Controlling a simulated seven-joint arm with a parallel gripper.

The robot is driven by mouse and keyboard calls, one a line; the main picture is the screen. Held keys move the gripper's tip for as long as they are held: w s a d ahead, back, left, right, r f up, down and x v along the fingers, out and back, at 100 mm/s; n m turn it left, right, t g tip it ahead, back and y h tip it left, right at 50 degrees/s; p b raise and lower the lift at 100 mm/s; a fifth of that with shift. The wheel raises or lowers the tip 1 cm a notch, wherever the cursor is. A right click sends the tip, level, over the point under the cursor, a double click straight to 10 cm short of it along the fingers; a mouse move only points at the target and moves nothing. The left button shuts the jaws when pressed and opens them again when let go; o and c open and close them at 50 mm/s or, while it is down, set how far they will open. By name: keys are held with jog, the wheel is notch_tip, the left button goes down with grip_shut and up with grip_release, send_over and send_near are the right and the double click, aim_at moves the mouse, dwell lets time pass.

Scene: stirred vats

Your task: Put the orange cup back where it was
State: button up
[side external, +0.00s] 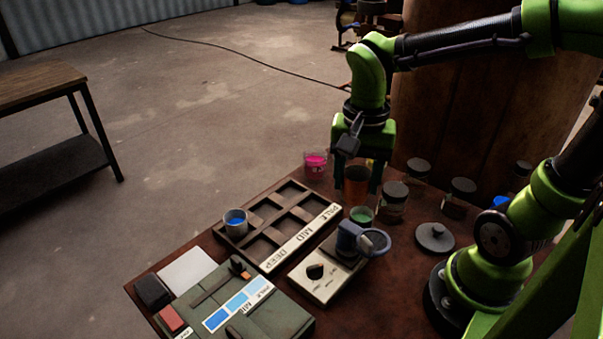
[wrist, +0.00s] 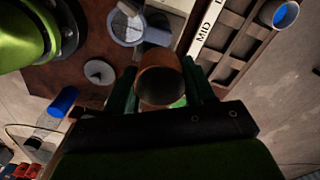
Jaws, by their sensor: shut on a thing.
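The orange cup (side external: 356,187) is between the fingers of my gripper (side external: 358,172), which is shut on it. In the side external view it looks upright, near the back of the brown table, behind a glass with green contents (side external: 362,215). Whether its base touches the table cannot be told. In the wrist view the orange cup (wrist: 160,82) sits between both fingers of my gripper (wrist: 163,78), its round end facing the camera. Some green shows just below it there. The spot under the cup is hidden.
A compartment tray (side external: 318,238) marked PALE, MID, DEEP holds a blue-filled cup (side external: 236,223). A pink-filled cup (side external: 315,164) stands behind. Dark-lidded jars (side external: 393,203) and a round grey lid (side external: 435,238) are at right.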

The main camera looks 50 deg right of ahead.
jog(key=w+a+f, duration=0.1)
jog(key=w+f, duration=0.2)
jog(key=w, duration=0.8)
jog(key=w+a+f, duration=0.2)
jog(key=w+f, duration=0.1)
jog(key=w, duration=0.8)
jog(key=shift+m, duration=0.3)
jog(key=f, duration=1)
jog(key=shift+s+d, duration=0.15)
jog(key=shift+s, duration=0.05)
jog(key=shift+f, duration=0.15)
jog(key=o, duration=1)
jog(key=shift+o, duration=0.2)
